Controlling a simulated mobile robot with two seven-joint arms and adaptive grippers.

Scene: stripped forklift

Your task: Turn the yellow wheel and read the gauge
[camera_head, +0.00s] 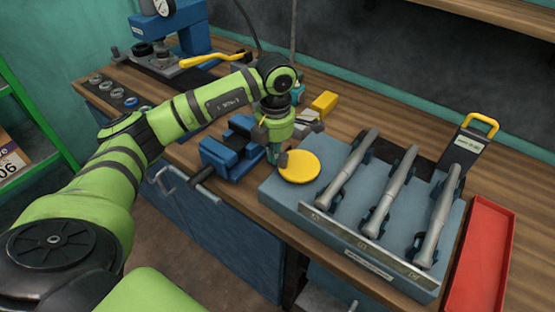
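A round yellow disc (299,166), which looks like the yellow wheel, lies at the left end of a blue-grey fixture (285,195), right of centre. My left gripper (277,158) points down at the disc's left edge. Its fingertips are small and partly overlap the disc's edge, so I cannot tell whether they touch or grip it. A white-faced gauge (158,4) sits on the blue press (178,30) at the top left. It is cut off by the picture's top edge, and its reading is too small to make out. My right gripper is not in view.
Three grey cylinders (388,196) lie in cradles on the fixture, right of the disc. A blue vise (228,152) stands close left of my gripper. A yellow block (324,103) lies behind it. A red tray (482,255) is at the right. The press has a yellow lever (213,60).

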